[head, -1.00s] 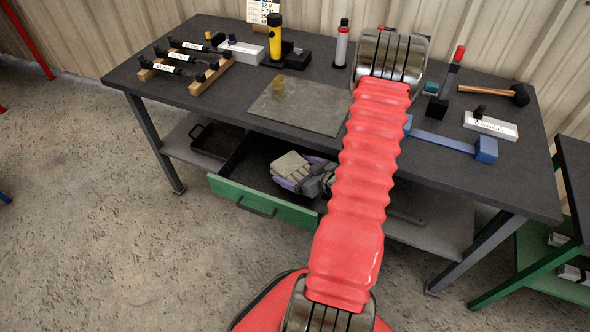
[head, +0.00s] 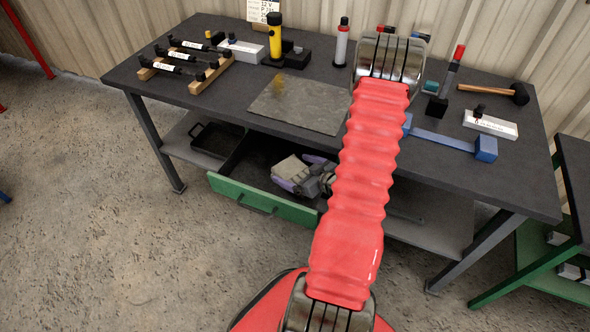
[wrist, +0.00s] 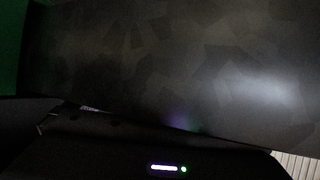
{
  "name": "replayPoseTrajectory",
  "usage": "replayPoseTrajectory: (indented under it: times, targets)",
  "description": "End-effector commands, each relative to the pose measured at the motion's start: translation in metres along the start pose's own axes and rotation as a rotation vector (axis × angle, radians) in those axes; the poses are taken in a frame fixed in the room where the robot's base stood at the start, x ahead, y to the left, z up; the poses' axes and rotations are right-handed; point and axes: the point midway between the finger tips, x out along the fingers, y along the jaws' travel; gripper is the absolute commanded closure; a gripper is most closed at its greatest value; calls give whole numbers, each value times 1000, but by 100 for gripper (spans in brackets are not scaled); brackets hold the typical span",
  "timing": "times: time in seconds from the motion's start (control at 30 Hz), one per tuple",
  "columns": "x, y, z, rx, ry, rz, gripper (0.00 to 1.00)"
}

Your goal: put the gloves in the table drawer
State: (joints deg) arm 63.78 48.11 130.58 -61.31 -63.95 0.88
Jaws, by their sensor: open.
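The gloves (head: 291,169), pale beige and purple, are in the open table drawer (head: 262,205), towards its right side in the head view. My gripper (head: 327,182) is at the right end of the gloves, partly hidden behind my red arm. It is open. I cannot tell whether its fingers still touch the gloves. The wrist view is very dark. It shows a dark surface close up and a faint purple patch, with no clear view of the gloves.
The grey workbench (head: 225,93) stands over the drawer. It carries a metal plate (head: 300,104), a yellow torch (head: 275,38), a blue bar tool (head: 445,142), a mallet (head: 497,91) and white boxes. A black tray (head: 217,138) sits on the lower shelf. The floor in front is clear.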

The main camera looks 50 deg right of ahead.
Motion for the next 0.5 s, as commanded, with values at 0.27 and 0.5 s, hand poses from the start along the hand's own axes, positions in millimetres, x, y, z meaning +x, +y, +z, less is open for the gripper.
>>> replayPoseTrajectory:
  times: [0.27, 0.5]
  targets:
    - [-9, -3, -4, 14, -14, -2, 0]
    - [-45, -1, -6, 10, -9, 1, 0]
